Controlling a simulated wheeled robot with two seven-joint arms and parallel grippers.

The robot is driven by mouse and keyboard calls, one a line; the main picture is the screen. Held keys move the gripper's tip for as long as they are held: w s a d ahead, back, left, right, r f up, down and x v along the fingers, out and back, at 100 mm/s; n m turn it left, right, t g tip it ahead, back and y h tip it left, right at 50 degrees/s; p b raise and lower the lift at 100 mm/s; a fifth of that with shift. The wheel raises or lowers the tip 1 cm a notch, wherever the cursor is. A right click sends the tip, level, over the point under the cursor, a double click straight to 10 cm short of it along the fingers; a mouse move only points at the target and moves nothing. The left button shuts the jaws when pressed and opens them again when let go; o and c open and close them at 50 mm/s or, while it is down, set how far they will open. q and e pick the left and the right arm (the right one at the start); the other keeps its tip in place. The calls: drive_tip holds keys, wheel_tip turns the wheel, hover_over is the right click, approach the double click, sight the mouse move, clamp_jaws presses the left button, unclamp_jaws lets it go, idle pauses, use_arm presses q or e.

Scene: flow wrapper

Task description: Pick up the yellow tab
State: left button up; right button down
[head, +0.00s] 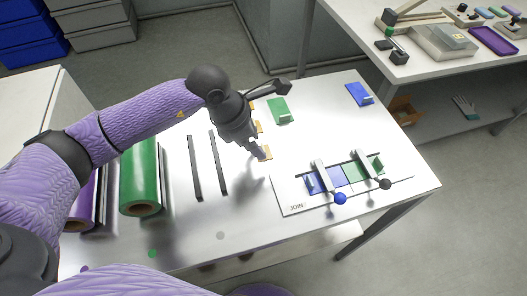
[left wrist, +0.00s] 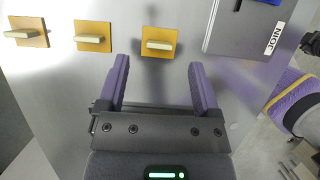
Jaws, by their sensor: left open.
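Three yellow tabs, each a flat square with a raised grip bar, lie in a row on the white table. In the left wrist view they are the right tab (left wrist: 158,43), the middle tab (left wrist: 94,37) and the left tab (left wrist: 27,32). In the head view the nearest yellow tab (head: 267,151) shows beside my left gripper (head: 260,154), and the others are partly hidden behind it. My left gripper is open and empty, pointing down over the table. In the left wrist view its purple fingers (left wrist: 158,66) flank the line to the right tab. My right gripper is not visible.
A JOIN board (head: 292,206) with blue and green pieces under two clamps stands at the right. A green tab (head: 280,111) and a blue tab (head: 360,94) lie farther back. Two dark rails (head: 194,168) and a green roll (head: 138,180) are at the left.

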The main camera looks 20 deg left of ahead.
sight(263, 148)
use_arm(q)
drive_tip(key=b+x, duration=0.1)
drive_tip(key=x, duration=0.2)
drive_tip(key=shift+w+d+f, duration=0.15)
drive_tip(key=shift+d+f, duration=0.05)
drive_tip(key=shift+f, duration=0.05)
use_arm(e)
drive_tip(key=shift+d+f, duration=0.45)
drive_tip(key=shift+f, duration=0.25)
use_arm(q)
drive_tip(key=shift+r, duration=0.1)
